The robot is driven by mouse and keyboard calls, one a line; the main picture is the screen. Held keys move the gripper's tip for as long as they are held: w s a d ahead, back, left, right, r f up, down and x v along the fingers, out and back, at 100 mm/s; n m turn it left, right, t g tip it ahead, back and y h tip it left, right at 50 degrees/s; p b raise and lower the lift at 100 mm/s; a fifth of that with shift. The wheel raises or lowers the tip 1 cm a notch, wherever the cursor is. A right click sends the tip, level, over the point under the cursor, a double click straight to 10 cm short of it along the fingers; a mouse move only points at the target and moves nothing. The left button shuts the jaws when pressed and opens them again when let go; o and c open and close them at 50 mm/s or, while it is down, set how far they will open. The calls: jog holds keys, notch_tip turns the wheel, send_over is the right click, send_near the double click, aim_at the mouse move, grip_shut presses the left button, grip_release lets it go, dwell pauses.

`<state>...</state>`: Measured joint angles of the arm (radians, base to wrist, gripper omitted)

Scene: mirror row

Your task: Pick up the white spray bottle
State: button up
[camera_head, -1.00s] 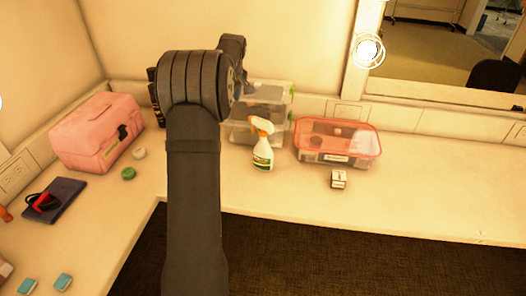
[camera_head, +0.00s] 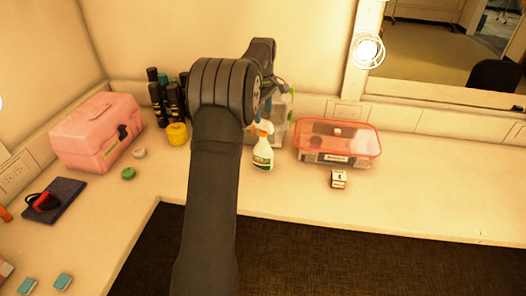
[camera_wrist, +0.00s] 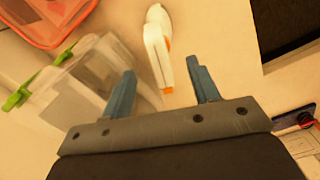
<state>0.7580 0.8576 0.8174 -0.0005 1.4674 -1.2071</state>
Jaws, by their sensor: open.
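The white spray bottle (camera_head: 263,153) with an orange and white trigger head stands upright on the counter, left of the red-lidded box. In the wrist view the bottle (camera_wrist: 157,43) shows from above, with its orange nozzle pointing toward my gripper. My gripper (camera_wrist: 164,82) is open, and its two blue-grey fingers are spread on either side of the line to the bottle. The bottle's head lies near the gap between the fingertips; I cannot tell how far below them it is. In the head view my arm hides most of the gripper.
A clear bin with green latches (camera_wrist: 75,85) stands close beside the left finger. The red-lidded box (camera_head: 338,143) is right of the bottle, with a small box (camera_head: 339,179) in front. Dark bottles (camera_head: 157,98), a yellow jar (camera_head: 177,134) and a pink case (camera_head: 97,133) are left.

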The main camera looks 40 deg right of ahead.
aim_at(263, 121)
notch_tip(263, 121, down, 7)
jog(key=shift+f, duration=0.15)
dwell(0.4)
jog(key=shift+c, duration=0.4)
grip_shut()
